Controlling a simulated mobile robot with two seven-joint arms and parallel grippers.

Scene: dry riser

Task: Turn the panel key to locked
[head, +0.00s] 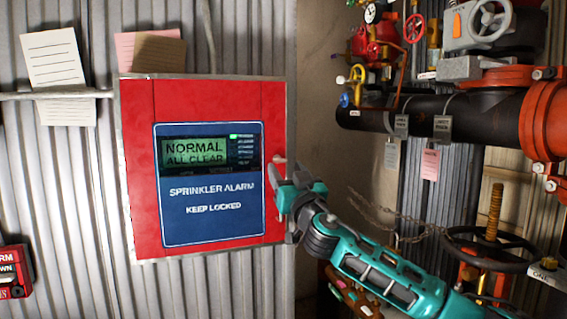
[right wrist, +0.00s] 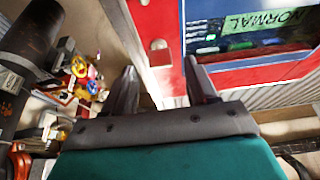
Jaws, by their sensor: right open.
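The red sprinkler alarm panel (head: 137,170) is on the corrugated wall, with a blue face marked "KEEP LOCKED" and a green screen reading "NORMAL ALL CLEAR". A small pale fitting (head: 279,160), apparently the key or its lock, is at the panel's right edge. It also shows as a pale shape (right wrist: 158,52) in the right wrist view, just beyond the gap between the fingertips. Which way the key is turned cannot be told. My right gripper (head: 282,182) is open at the panel's right edge, just below the fitting in the head view. My left gripper is not in view.
Paper notes (head: 54,58) hang on the wall at upper left. A black pipe (head: 375,112) with red flanges, valves and padlocks (head: 442,128) is right of the panel. A handwheel (head: 490,250) with a chain stands at lower right, near my right arm.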

